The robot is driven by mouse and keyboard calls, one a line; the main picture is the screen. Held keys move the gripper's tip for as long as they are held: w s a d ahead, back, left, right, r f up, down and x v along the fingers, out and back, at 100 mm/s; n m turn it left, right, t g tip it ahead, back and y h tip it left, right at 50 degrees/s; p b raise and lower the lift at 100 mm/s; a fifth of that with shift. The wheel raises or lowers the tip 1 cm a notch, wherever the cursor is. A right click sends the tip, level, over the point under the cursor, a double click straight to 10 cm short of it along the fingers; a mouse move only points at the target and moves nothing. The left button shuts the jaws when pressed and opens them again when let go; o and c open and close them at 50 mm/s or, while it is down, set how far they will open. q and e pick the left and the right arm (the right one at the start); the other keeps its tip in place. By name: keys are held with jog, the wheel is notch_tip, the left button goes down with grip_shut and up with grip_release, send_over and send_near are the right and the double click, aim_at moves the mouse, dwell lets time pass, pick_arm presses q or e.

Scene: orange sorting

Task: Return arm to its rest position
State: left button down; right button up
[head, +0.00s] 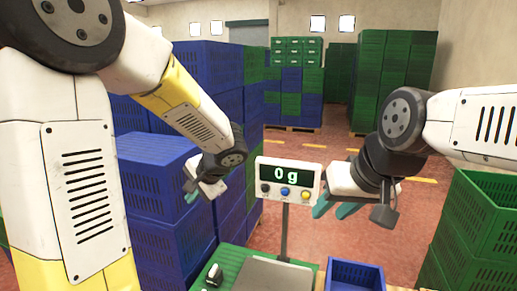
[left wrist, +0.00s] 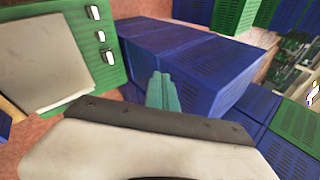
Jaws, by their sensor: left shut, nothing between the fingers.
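My left gripper (head: 193,193) hangs in the air left of the scale display in the head view, in front of the blue crate stacks. Its teal fingers (left wrist: 162,92) are shut and empty in the left wrist view. My right gripper (head: 332,206) is in the air just right of the display, above the scale area. Its teal fingers are partly hidden by its own wrist, and I cannot tell whether they are open or shut.
The scale display (head: 287,178) reads 0 g on a post above the bare scale plate (head: 272,275). A small blue crate (head: 355,276) stands to its right. Blue crates (head: 160,180) are stacked at left, green crates (head: 485,225) at right. Red floor lies open behind.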

pick_arm(q)
jog(key=s+d+r+n+h, duration=0.2)
jog(key=s+r+n+h, duration=0.1)
jog(key=s, duration=0.6)
jog(key=s+d+r+n+t+h, duration=0.1)
jog(key=s+d+r+n+h, duration=0.1)
jog(key=s+r+h, duration=0.3)
jog(key=s+n, duration=0.1)
jog(key=s, duration=0.3)
jog(key=shift+s+r+n, duration=0.3)
jog(key=shift+r+n, duration=0.05)
jog(key=shift+n, duration=0.05)
